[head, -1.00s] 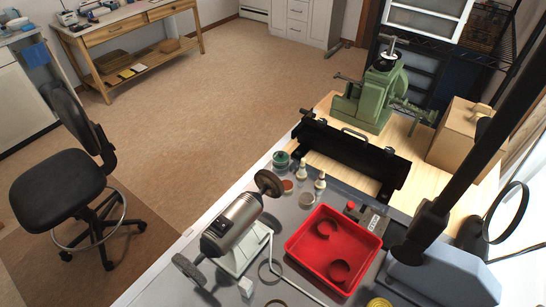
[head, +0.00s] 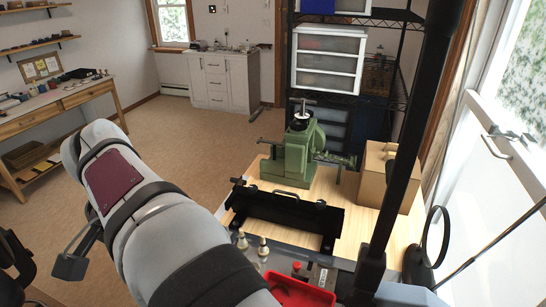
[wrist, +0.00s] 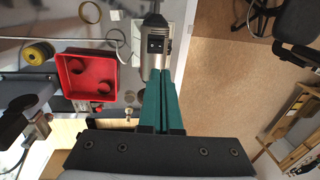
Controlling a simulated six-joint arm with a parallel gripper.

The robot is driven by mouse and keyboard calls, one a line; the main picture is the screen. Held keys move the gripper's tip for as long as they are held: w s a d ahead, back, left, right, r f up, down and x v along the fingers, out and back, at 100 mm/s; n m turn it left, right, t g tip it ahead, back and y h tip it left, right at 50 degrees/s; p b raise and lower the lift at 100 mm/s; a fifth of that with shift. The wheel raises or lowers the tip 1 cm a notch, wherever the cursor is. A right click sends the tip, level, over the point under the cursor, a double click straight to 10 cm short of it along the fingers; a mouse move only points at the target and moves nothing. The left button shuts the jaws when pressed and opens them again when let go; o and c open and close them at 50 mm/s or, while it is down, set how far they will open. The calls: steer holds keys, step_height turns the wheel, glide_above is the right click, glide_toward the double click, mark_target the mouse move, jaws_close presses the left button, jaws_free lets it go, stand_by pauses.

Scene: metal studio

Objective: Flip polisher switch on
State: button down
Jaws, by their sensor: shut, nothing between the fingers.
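The polisher (wrist: 152,62), a grey metal motor body with a dark end, lies at the top middle of the wrist view. A small black switch panel (wrist: 156,44) shows on its side; I cannot tell which way the switch is set. My gripper (wrist: 163,74), with teal fingers, is shut and empty. Its fingertips overlap the lower part of the polisher in the wrist view, just below the switch panel; I cannot tell whether they touch. In the head view my arm hides the polisher and the fingers.
A red tray (wrist: 62,78) stands left of the polisher on the grey bench; its edge also shows in the head view (head: 300,292). A yellow spool (wrist: 38,53) lies beyond it. A black sheet-metal tool (head: 285,213) and green vise-like machine (head: 297,150) stand behind.

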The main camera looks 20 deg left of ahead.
steer(key=shift+a+f, duration=0.1)
steer(key=f, duration=0.4)
steer(key=a+f, duration=0.1)
steer(key=f, duration=0.8)
steer(key=shift+a+f, duration=0.3)
steer(key=shift+f, duration=0.05)
